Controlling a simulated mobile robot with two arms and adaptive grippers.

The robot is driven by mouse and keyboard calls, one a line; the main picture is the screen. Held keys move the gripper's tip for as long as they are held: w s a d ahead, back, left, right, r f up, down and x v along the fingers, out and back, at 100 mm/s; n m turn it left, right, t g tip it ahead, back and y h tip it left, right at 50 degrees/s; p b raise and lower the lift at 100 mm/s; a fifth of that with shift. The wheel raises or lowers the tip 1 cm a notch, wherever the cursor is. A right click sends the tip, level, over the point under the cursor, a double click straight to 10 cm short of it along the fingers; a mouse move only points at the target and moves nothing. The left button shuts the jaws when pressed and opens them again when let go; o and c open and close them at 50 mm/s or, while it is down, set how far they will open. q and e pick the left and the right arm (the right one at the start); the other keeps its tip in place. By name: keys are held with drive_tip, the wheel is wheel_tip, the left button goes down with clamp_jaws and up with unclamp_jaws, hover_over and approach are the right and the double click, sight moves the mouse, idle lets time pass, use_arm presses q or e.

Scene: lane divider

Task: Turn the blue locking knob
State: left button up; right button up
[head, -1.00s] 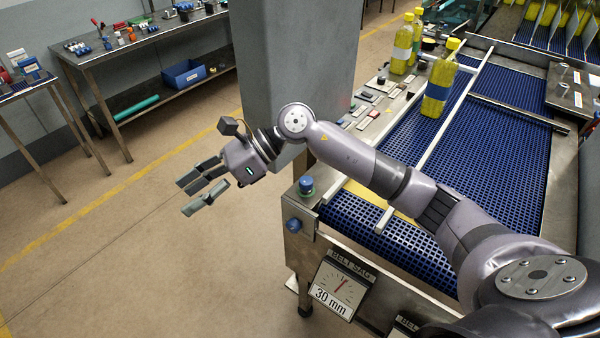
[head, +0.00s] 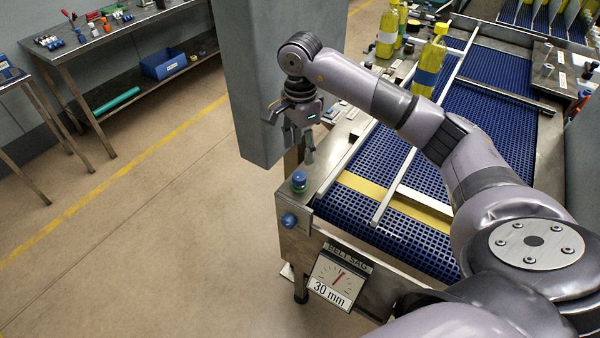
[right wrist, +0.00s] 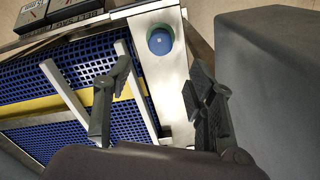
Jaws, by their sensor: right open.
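Two blue knobs show at the near left corner of the conveyor frame. One blue knob (head: 299,181) stands upright on the top plate with a green ring at its base; it also shows in the right wrist view (right wrist: 160,41). The other blue knob (head: 289,220) sticks out of the end face below it. My right gripper (head: 299,148) points down, open and empty, above and just behind the top knob, apart from it. In the right wrist view, the top knob lies beyond the gap between the fingertips. My left gripper is not in view.
A grey pillar (head: 270,80) stands close to the left of my right gripper. The blue mesh belt (head: 360,220) runs to the right, with a metal rail and yellow bottles (head: 430,62). A belt sag gauge (head: 337,280) reading 30 mm hangs below the frame.

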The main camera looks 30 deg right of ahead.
sight(300, 174)
wheel_tip(300, 174, down, 11)
drive_tip(key=p, duration=0.3)
drive_tip(key=shift+r, duration=0.1)
drive_tip(key=shift+c, duration=0.5)
drive_tip(key=c, duration=1.1)
